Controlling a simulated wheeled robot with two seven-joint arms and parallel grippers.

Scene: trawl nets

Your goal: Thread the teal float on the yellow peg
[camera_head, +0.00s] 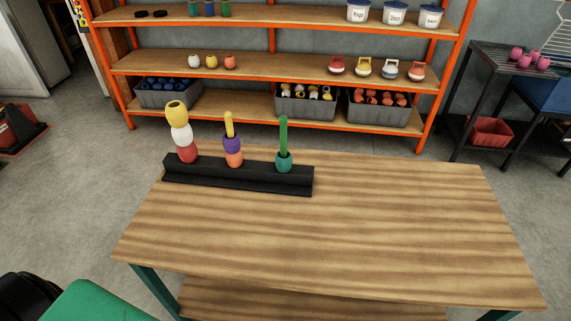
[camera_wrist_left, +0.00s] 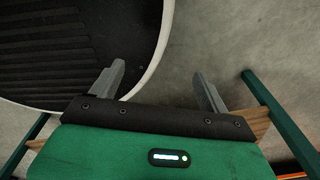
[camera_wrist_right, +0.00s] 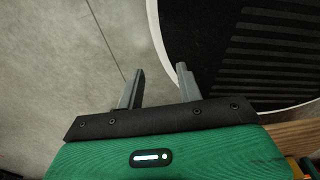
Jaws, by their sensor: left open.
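The teal float (camera_head: 284,162) sits low on the green peg (camera_head: 283,134), at the right end of the black rack (camera_head: 262,184) on the table. The yellow peg (camera_head: 229,123) stands at the middle of the rack. It carries an orange float (camera_head: 234,159) with a purple float (camera_head: 232,144) above it, and its top is bare. My left gripper (camera_wrist_left: 160,82) is open and empty over the floor in the left wrist view. My right gripper (camera_wrist_right: 161,72) is open and empty in the right wrist view. Neither is near the rack.
A stack of red (camera_head: 187,154), white (camera_head: 181,134) and yellow (camera_head: 176,113) floats stands at the rack's left end, its peg hidden. The wooden table (camera_head: 370,220) is clear right of and in front of the rack. Orange-framed shelves (camera_head: 290,60) stand behind.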

